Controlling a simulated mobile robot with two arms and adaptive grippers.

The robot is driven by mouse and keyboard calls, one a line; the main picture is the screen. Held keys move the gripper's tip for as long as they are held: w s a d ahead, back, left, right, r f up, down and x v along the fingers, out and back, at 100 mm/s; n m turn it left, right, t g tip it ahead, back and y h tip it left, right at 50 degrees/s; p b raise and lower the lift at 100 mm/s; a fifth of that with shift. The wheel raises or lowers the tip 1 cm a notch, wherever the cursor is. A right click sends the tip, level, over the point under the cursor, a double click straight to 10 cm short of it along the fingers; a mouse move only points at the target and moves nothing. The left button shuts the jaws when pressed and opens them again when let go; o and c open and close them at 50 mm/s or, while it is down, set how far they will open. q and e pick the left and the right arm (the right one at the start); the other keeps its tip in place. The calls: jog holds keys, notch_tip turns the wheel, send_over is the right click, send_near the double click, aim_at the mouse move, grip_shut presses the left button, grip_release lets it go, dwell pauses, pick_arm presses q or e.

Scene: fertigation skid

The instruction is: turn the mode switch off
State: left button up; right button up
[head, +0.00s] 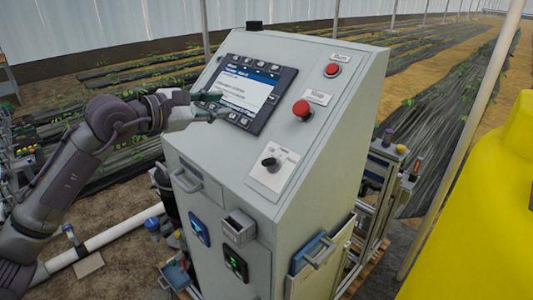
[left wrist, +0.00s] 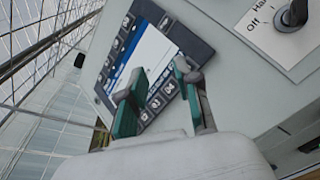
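The mode switch is a black rotary knob (head: 270,163) on a white label plate (head: 272,172) on the sloped panel of the grey cabinet. My left gripper (head: 218,106) is in front of the lower left part of the display screen, up and left of the switch. Its two green-padded fingers (left wrist: 155,88) are apart with nothing between them. My right gripper is not in view.
The display (head: 250,92) is behind my left gripper. A red mushroom button (head: 302,109) and a smaller red button (head: 332,70) sit right of it. A drawer-like handle (head: 187,181) juts from the cabinet front. A yellow tank (head: 490,220) stands at the right.

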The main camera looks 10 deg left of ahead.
pick_arm(q)
jog(key=s+d+r+m+g+p, duration=0.1)
jog(key=s+d+r+g+p, duration=0.2)
jog(key=s, duration=0.5)
jog(key=g+y+p, duration=0.2)
jog(key=g, duration=0.1)
send_near(266, 160)
jog(key=shift+m, duration=0.3)
jog(key=p+x, duration=0.5)
jog(key=x, duration=0.4)
jog(key=shift+r, duration=0.15)
jog(key=shift+w+d+f, duration=0.25)
jog(key=shift+d+f, duration=0.1)
jog(key=shift+f, duration=0.1)
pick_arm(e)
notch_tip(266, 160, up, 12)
pick_arm(q)
grip_shut()
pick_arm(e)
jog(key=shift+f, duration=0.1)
